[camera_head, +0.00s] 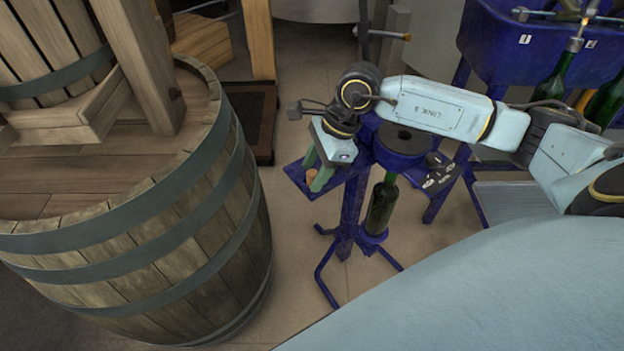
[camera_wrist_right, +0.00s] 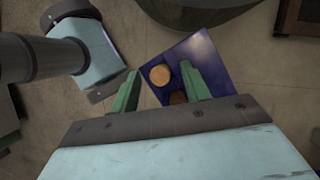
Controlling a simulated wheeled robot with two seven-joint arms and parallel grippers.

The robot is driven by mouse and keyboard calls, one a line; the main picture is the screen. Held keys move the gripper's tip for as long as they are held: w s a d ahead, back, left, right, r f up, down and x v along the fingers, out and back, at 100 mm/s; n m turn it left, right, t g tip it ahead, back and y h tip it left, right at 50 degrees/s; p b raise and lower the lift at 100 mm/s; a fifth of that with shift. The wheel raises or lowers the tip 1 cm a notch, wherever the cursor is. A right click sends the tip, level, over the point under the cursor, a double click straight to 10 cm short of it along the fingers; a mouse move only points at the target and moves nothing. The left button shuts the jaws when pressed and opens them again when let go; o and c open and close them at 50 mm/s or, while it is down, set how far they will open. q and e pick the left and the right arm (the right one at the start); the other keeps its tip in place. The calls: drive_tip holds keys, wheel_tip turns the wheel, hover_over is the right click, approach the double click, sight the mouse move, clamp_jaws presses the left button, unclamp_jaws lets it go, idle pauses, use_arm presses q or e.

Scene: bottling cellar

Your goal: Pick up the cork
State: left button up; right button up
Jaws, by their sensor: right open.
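A tan cork (camera_head: 311,174) stands on the small blue tray (camera_head: 293,172) of the blue corking stand. In the right wrist view the round top of the cork (camera_wrist_right: 160,75) lies ahead of and between the two green fingers, on the blue tray (camera_wrist_right: 212,62). My right gripper (camera_head: 314,177) is open above the tray, its fingers on either side of the cork; they also show in the wrist view (camera_wrist_right: 159,69). Whether they touch it cannot be told. A darker brown piece (camera_wrist_right: 178,97) shows closer to the palm, partly cut off. My left gripper is not in view.
A green bottle (camera_head: 382,206) stands in the blue corking stand (camera_head: 350,215), right of my gripper. A large wooden barrel (camera_head: 200,235) stands close on the left. A blue tank (camera_head: 520,45) with bottles stands at the back right. Bare floor lies between barrel and stand.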

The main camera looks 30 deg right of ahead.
drive_tip(key=shift+c, duration=0.2)
clamp_jaws()
drive_tip(key=shift+r, duration=0.1)
